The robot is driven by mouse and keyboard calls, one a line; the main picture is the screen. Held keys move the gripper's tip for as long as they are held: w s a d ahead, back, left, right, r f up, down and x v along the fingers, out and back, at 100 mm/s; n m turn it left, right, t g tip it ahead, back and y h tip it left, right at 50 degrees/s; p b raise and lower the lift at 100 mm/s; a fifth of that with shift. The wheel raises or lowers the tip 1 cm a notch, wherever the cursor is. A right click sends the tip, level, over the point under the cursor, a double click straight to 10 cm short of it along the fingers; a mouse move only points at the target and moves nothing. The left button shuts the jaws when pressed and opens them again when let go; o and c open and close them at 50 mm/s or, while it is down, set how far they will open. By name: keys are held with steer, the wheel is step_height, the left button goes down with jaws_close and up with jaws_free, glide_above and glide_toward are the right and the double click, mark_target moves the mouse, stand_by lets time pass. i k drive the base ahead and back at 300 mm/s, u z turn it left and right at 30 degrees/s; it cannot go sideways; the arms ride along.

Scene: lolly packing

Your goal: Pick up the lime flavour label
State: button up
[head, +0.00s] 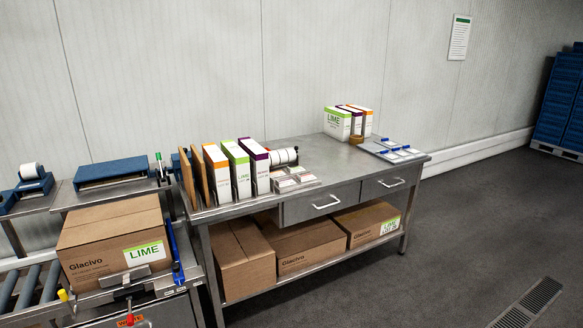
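Green "LIME" labels show in several places in the head view. One lime label (145,253) is on the front of a closed brown Glacivo carton (105,228) at the left. Another lime label (390,226) is on a carton on the lower shelf. A green-and-white lime holder (237,170) stands upright on the steel table, between an orange and a purple one. A white box marked LIME (337,124) stands at the table's back. Small stacks of cards (290,180) lie beside the upright holders; their print is too small to read. My gripper is not in view.
The steel table (310,158) has two drawers and a lower shelf with brown cartons (305,243). A tray with blue-edged cards (392,151) lies at its right end. Rollers (28,290) are at far left.

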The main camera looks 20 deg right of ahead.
mark_target(293, 170)
steer(key=u, duration=0.05)
steer(key=i, duration=1)
steer(key=u, duration=0.3)
